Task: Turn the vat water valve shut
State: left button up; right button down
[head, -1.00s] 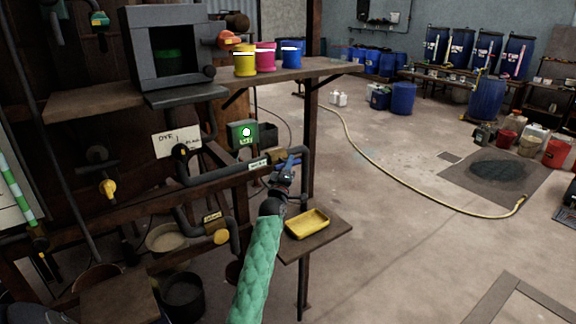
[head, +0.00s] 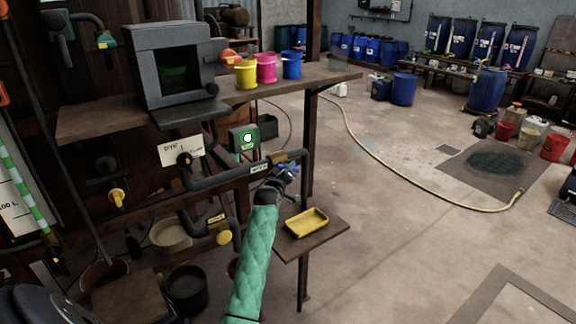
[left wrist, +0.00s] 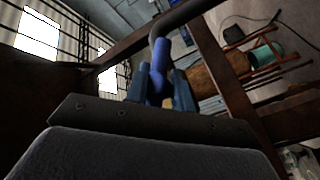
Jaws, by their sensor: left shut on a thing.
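The water valve has a blue handle (head: 291,168) on a dark pipe run by the rack's right post, near a small white label. My left gripper (head: 284,176), on the green-sleeved arm, is at this handle and shut on it. In the left wrist view, the blue handle (left wrist: 157,76) stands between the two bluish fingers of my left gripper (left wrist: 160,88), below a dark bent pipe. The valve body is mostly hidden by my gripper. I cannot tell the handle's exact angle. My right gripper is not in view.
A yellow tray (head: 307,223) sits on a small wooden shelf (head: 328,236) just right of my left arm. A green-lit box (head: 243,138) is above the pipe. Yellow, pink and blue pots stand on the upper shelf (head: 325,76). The floor to the right is open, crossed by a yellow hose (head: 400,177).

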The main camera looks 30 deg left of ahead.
pick_arm(q)
jog(key=shift+r+m+g+p, duration=0.3)
jog(key=shift+m+g, duration=0.1)
jog(key=shift+g, duration=0.1)
jog(key=m+g, duration=0.1)
jog(key=g, duration=0.2)
jog(key=shift+a+m, duration=0.1)
jog(key=shift+m, duration=0.3)
jog(key=m+g, duration=0.1)
jog(key=g, duration=0.2)
jog(key=shift+s, duration=0.1)
jog(key=shift+m+g+y, duration=0.4)
jog(key=shift+m+g, duration=0.4)
jog(key=shift+g, duration=0.6)
jog(key=o, duration=0.8)
jog(key=shift+o, duration=0.7)
jog(key=shift+f, duration=0.2)
